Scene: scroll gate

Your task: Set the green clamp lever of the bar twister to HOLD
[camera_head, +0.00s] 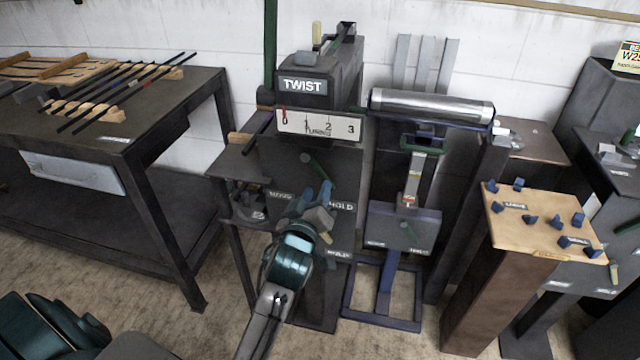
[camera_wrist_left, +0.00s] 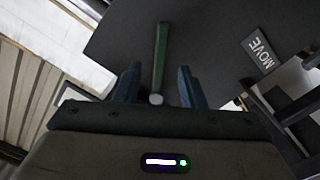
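The bar twister (camera_head: 318,85) is a dark machine with a TWIST sign and a dial numbered 0 to 3. Its green clamp lever (camera_head: 314,166) sits on the front panel below the dial and points down and slightly right, between the MOVE label (camera_head: 281,195) and the HOLD label (camera_head: 342,206). My left gripper (camera_head: 318,198) is in front of the panel at the lever's lower end. In the left wrist view the green lever (camera_wrist_left: 160,55) lies between the two blue fingers (camera_wrist_left: 160,88), with a gap on each side. The gripper is open. My right gripper is not in view.
A workbench (camera_head: 160,115) with rods on wooden racks stands at the left. To the right are a stand with a metal roller (camera_head: 432,106) and a wooden-topped pedestal (camera_head: 540,225) with several blue pegs. A small side shelf (camera_head: 240,165) adjoins the twister.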

